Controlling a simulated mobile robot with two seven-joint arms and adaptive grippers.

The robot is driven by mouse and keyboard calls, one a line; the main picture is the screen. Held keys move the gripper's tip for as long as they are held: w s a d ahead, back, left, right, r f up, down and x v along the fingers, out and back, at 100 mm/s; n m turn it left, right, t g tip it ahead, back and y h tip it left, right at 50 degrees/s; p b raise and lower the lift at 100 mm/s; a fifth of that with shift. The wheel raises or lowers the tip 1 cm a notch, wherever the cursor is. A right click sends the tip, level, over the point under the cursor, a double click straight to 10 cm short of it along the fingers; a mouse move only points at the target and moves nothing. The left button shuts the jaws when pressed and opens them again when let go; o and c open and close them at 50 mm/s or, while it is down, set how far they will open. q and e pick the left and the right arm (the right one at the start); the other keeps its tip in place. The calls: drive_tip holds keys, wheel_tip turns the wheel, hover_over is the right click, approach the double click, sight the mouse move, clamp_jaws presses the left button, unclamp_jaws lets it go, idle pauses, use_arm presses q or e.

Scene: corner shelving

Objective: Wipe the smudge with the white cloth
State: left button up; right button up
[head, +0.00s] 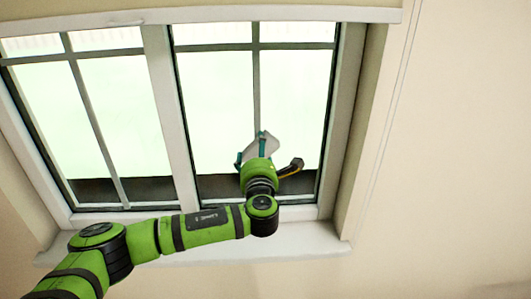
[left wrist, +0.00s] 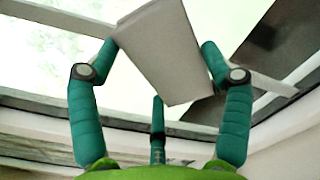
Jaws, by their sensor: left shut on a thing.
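The white cloth (left wrist: 165,55) is a flat, pale, block-like piece between the teal fingers of my left gripper (left wrist: 158,55) in the left wrist view. The gripper is shut on it. In the head view the cloth (head: 264,146) shows partly, tilted, above my left gripper (head: 260,151), in front of the lower part of the right window pane (head: 213,105). I cannot tell whether the cloth touches the glass. I cannot make out a smudge in either view. My right gripper is in neither view.
A white window frame (head: 171,110) with dark glazing bars surrounds two bright panes. A white sill (head: 300,240) runs below, under my left arm. Beige wall (head: 455,150) fills the right side and is bare. A pale ledge (head: 210,14) crosses the top.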

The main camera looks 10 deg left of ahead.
sight(237, 146)
use_arm(q)
drive_tip(key=shift+s+a, duration=0.25)
drive_tip(key=shift+a, duration=0.6)
drive_tip(key=shift+s+a, duration=0.2)
drive_tip(key=shift+a, duration=0.65)
drive_tip(key=shift+s+a, duration=0.25)
drive_tip(key=shift+a, duration=0.6)
drive_tip(key=shift+d, duration=0.1)
drive_tip(key=shift+v, duration=2.95)
drive_tip(key=shift+s+d, duration=0.1)
drive_tip(key=shift+v, duration=1.4)
